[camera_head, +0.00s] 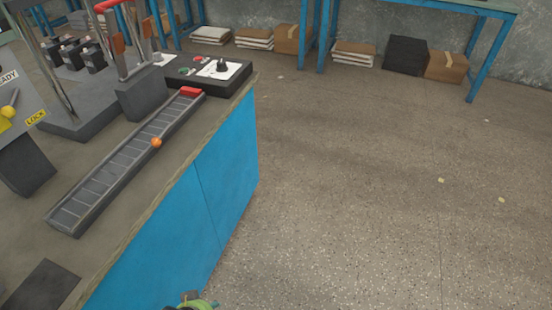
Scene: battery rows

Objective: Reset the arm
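A small dark and green part (191,303) pokes in at the bottom edge, left of the middle. It is cut off, and I cannot tell what it is or whether it belongs to one of my arms. No object is seen held.
A blue-sided workbench (200,210) fills the left. Boxes (447,66) stand along the back.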

